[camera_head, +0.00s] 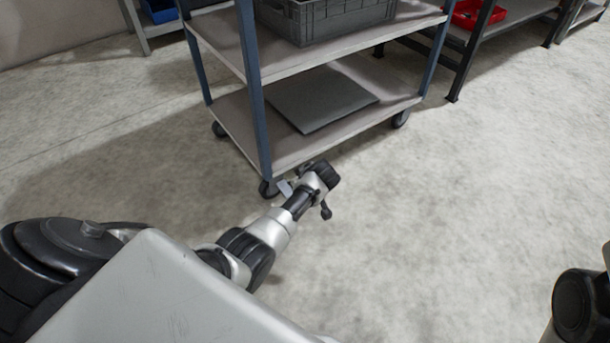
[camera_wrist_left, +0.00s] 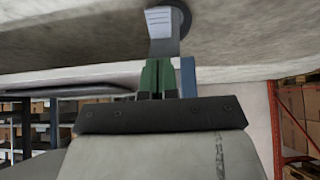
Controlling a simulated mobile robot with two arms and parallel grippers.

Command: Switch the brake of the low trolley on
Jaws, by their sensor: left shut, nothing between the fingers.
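The low trolley (camera_head: 231,118) has blue posts, two light shelves and black casters, and fills the upper middle of the head view. Its near corner caster (camera_head: 268,188) stands beside my left wrist. In the left wrist view, a light grey brake pedal (camera_wrist_left: 161,27) sticks out from a dark round wheel (camera_wrist_left: 182,18). My left gripper (camera_wrist_left: 157,75) is shut and empty, its green fingers in line with the pedal. Whether they touch it I cannot tell. The fingers are not clearly visible in the head view. My right gripper is out of view.
A grey crate (camera_head: 325,22) stands on the trolley's upper shelf and a flat grey panel (camera_head: 320,98) lies on the lower one. Dark-legged benches, one with a red bin (camera_head: 470,14), stand behind at right. The concrete floor right of the trolley is clear.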

